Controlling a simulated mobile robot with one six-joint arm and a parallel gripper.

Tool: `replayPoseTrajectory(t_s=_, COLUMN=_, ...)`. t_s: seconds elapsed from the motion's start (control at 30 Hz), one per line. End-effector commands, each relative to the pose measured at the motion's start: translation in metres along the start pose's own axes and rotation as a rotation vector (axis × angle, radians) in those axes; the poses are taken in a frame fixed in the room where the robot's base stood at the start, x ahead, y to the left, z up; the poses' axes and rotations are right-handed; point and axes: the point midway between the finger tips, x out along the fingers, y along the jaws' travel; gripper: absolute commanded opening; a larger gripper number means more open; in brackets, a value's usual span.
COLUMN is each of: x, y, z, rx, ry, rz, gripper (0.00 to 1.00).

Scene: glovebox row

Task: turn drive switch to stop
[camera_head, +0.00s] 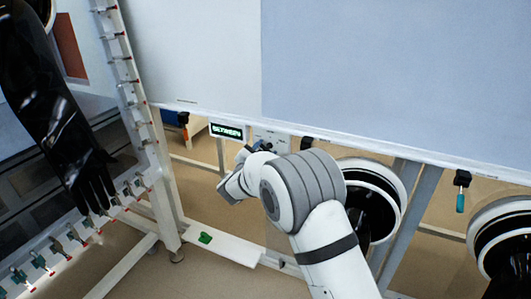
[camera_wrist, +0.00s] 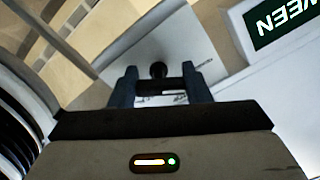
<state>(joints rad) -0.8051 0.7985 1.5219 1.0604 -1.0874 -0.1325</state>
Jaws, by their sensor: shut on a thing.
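The drive switch shows in the wrist view as a small dark knob (camera_wrist: 158,70) on a pale plate (camera_wrist: 188,48) with small lettering too fine to read. My gripper (camera_wrist: 160,84) has a dark finger on each side of it and is shut on the switch. In the head view my gripper (camera_head: 243,154) is at the pale switch plate (camera_head: 271,139), and my arm hides part of that area. A display (camera_head: 227,131) beside the plate reads "BETWEEN" in light letters on dark green; its end "WEEN" shows in the wrist view (camera_wrist: 286,20).
Black glovebox gloves hang at the left (camera_head: 60,130) and in round ports (camera_head: 372,205) at the right. A white frame post (camera_head: 140,110) with clamps stands left. A green object (camera_head: 205,238) lies on a low white beam. A teal-handled item (camera_head: 461,195) hangs right.

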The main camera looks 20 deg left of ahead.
Motion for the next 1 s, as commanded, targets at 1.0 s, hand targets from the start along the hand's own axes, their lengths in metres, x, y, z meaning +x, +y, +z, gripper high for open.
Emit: replayPoseTrajectory(t_s=1.0, x=-0.0003, y=-0.0007, z=0.0001, rx=0.485, ry=-0.001, rz=0.002, gripper=0.21)
